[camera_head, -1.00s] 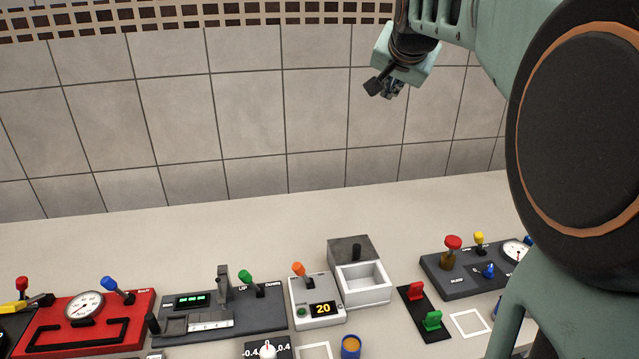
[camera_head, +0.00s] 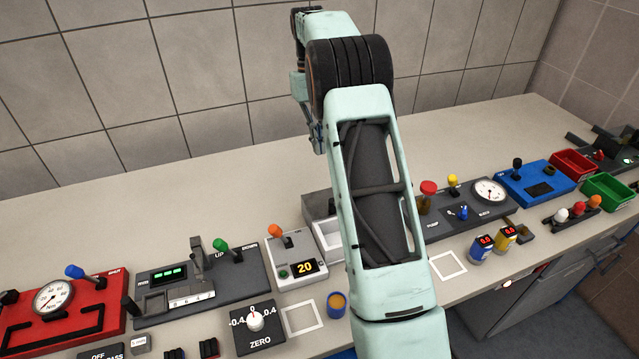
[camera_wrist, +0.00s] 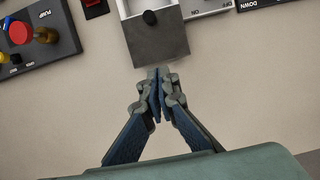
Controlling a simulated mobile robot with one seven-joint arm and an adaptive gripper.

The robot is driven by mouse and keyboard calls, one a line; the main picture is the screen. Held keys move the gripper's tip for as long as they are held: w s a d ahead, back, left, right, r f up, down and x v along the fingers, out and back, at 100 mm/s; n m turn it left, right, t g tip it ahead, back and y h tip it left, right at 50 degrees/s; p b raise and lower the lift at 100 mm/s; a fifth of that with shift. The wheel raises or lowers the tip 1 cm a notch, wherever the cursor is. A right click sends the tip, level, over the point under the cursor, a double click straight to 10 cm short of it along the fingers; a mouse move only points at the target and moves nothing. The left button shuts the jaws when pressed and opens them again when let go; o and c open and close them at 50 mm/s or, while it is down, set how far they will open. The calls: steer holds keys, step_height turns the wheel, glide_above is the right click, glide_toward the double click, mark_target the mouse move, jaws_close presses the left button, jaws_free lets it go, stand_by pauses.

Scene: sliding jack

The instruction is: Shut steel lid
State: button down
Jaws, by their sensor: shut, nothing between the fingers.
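The steel lid is a flat grey plate with a black knob. In the wrist view the lid (camera_wrist: 160,45) sits at the rear of a white box (camera_wrist: 128,7), the knob near its box-side edge. In the head view the lid (camera_head: 316,205) is slid back, and the box (camera_head: 327,239) shows an uncovered compartment, partly hidden by my arm. My gripper (camera_wrist: 158,72) is shut and empty, its tips close to the lid's rear edge in the wrist view; I cannot tell whether they touch. In the head view my gripper (camera_head: 317,140) is near the wall, above the bench.
A panel with an orange lever and a 20 display (camera_head: 297,264) stands left of the box. A dark pump panel (camera_head: 470,212) with a red button stands to the right. Bare bench lies behind the box, up to the tiled wall.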

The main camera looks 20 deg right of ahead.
glide_toward(325, 198)
steer(key=x, duration=0.3)
steer(key=w+x, duration=0.1)
steer(key=x, duration=0.1)
steer(key=shift+s+f+p, duration=0.1)
steer(key=shift+f+p, duration=0.15)
steer(key=shift+p, duration=0.05)
steer(key=shift+s+r, duration=0.2)
steer(key=shift+s, duration=0.15)
steer(key=shift+s+p, duration=0.3)
steer(key=shift+s, duration=1.2)
steer(key=shift+f, duration=0.1)
